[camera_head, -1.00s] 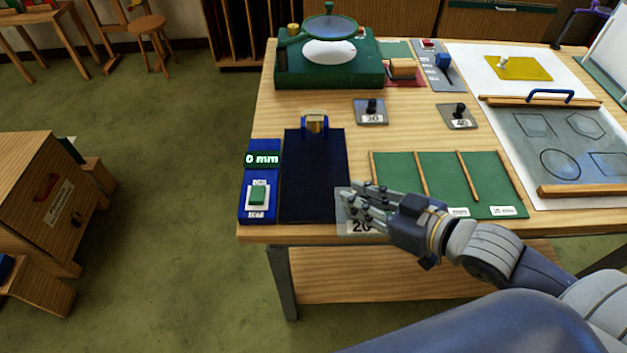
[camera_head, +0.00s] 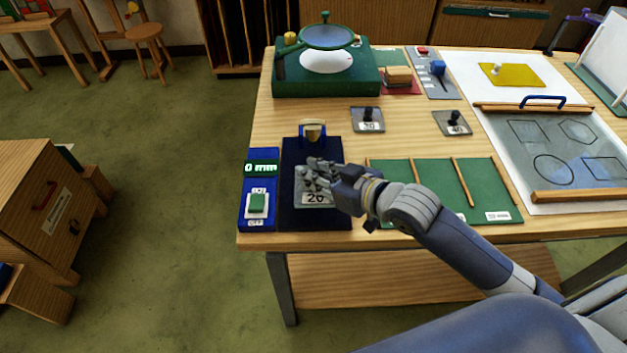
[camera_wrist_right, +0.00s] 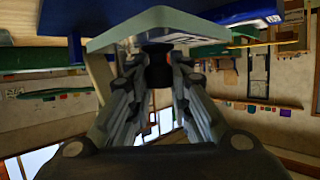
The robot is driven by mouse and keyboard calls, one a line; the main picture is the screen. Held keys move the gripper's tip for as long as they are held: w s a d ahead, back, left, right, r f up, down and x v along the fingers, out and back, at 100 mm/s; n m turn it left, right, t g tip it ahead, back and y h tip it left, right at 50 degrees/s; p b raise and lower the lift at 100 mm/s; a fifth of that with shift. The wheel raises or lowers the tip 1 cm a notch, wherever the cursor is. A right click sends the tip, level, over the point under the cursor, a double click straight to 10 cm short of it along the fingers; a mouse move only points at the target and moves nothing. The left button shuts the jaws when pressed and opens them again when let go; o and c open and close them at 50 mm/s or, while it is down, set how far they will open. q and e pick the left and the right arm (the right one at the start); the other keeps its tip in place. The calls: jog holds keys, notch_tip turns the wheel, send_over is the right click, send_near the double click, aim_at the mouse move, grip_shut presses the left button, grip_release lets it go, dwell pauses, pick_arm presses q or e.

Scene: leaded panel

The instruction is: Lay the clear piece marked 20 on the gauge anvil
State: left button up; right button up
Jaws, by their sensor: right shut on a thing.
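The clear piece marked 20 (camera_head: 315,199) is at my right gripper (camera_head: 318,172), over the dark navy pad of the gauge. My right gripper is shut on the piece's dark knob (camera_wrist_right: 157,58), with the clear plate (camera_wrist_right: 170,22) beyond the fingertips in the right wrist view. The gauge anvil, a brass-faced block in a blue holder (camera_head: 313,132), stands at the far end of the pad, beyond the piece. The gauge display (camera_head: 262,168) reads 0 mm. I cannot tell whether the piece touches the pad. My left gripper is not in view.
Clear pieces marked 30 (camera_head: 368,120) and 40 (camera_head: 453,123) lie on the bench behind. A green sorting tray (camera_head: 440,185) with wooden dividers is to the right. A green machine (camera_head: 327,82) with a round lens stands at the back.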

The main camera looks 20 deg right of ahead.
jog(key=shift+w+a+f, duration=0.1)
jog(key=shift+w+f, duration=0.1)
jog(key=shift+f, duration=1.45)
jog(key=shift+f, duration=0.2)
jog(key=o, duration=0.9)
